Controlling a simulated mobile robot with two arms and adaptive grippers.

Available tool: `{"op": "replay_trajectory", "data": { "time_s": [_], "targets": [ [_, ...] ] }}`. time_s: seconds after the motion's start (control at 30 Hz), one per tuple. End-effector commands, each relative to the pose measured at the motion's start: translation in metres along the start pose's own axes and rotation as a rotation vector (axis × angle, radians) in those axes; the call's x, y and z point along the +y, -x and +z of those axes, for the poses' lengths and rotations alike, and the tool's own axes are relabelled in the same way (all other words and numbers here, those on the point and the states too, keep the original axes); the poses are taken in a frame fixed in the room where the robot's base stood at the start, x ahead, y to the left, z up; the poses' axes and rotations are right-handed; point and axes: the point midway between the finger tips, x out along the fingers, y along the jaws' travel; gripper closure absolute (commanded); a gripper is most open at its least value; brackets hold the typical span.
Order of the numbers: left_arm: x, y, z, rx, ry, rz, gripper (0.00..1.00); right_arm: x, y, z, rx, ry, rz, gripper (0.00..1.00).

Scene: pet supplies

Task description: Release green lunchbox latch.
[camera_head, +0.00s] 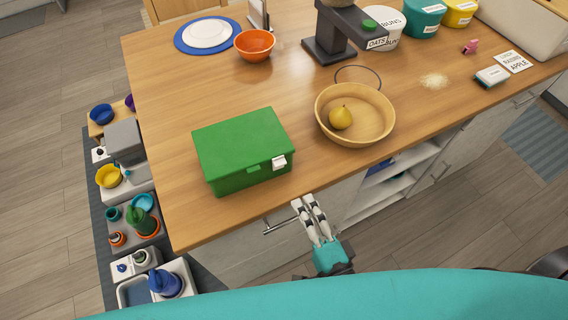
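The green lunchbox (240,140) sits on the wooden counter near its front left, with its lid down. Its white latch (279,162) is on the front face, toward the right end. My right gripper (308,203) is in front of the counter edge, below and to the right of the latch, apart from it. Its two fingers point toward the counter and lie close side by side; whether they are fully shut is hard to tell, and nothing shows between them. My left gripper is not in the view.
A wooden bowl (378,121) with a yellow pear (340,118) stands to the right of the lunchbox. An orange bowl (254,45) and a blue plate (181,40) are behind. Canisters and a black appliance (329,45) are at the back. Counter left of the lunchbox is clear.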

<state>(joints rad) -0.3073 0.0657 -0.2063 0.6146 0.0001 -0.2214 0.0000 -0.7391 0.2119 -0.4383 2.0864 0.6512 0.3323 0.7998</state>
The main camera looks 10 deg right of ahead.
Motion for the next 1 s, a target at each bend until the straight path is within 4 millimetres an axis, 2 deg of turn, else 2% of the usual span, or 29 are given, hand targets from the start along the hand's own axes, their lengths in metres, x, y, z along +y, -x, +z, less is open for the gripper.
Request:
{"op": "replay_trajectory", "data": {
  "time_s": [0.03,0.3,0.5,0.7,0.93,1.0],
  "targets": [
    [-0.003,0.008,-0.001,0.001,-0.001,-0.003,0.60,-0.005,-0.013,-0.001,0.003,0.001,-0.004,0.71],
    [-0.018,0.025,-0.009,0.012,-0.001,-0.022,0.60,-0.003,-0.071,0.000,0.001,0.002,-0.001,0.71],
    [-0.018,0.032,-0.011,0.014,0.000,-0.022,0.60,-0.001,-0.099,0.000,0.000,0.003,0.001,0.71],
    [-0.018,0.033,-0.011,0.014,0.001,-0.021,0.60,0.001,-0.110,0.000,-0.001,0.002,0.003,0.71],
    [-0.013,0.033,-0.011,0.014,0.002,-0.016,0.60,0.001,-0.110,0.000,-0.001,0.003,0.002,0.71],
    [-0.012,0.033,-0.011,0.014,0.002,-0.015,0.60,0.001,-0.110,0.000,0.000,0.003,0.002,0.78]
  ]
}}
